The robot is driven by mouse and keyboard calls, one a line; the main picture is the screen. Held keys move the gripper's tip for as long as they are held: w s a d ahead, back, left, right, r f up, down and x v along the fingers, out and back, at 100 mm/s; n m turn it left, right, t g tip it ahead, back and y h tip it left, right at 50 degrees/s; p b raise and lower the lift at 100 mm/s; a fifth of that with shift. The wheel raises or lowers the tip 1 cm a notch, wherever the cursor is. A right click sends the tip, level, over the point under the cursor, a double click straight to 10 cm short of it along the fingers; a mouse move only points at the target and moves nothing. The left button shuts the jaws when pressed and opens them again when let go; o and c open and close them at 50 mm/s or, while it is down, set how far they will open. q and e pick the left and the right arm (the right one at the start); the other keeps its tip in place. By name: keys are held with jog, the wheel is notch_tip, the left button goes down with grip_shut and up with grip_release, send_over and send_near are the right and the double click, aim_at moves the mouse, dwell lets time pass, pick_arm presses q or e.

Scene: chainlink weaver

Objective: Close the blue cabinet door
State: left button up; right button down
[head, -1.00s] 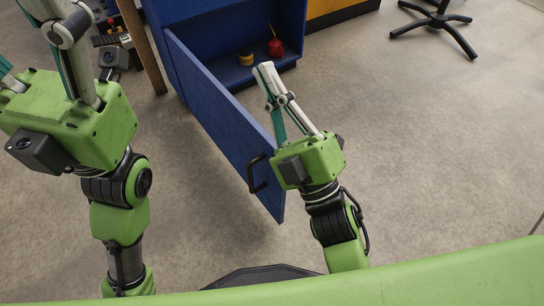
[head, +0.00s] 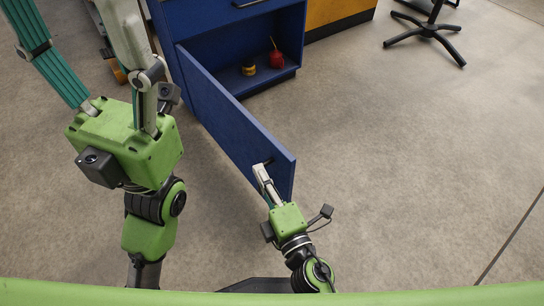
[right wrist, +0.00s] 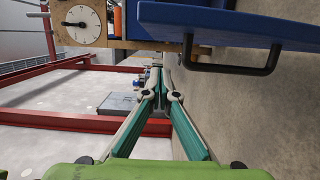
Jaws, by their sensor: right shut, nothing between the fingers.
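The blue cabinet door (head: 225,115) stands open in the head view, hinged at the cabinet's left side and reaching toward me. Its black handle is near the free end, partly hidden by my right gripper (head: 259,169). That gripper is shut and empty, with its fingertips in front of the door's handle end. In the right wrist view its fingers (right wrist: 160,78) meet, and the door (right wrist: 250,28) with its black handle (right wrist: 238,68) lies to their upper right, apart from them. My left gripper (head: 85,45) is spread wide, its tips near or beyond the frame's top.
A black chair base (head: 428,30) is at the far right. The floor right of the door is clear.

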aim_at(273, 160)
jog(key=w, duration=0.1)
jog(key=w+d, duration=0.1)
jog(key=w, duration=0.1)
jog(key=shift+w+d+p, duration=0.15)
jog(key=shift+p, duration=0.25)
jog(key=shift+w+d, duration=0.4)
jog(key=shift+d, duration=0.15)
jog(key=shift+d, duration=0.1)
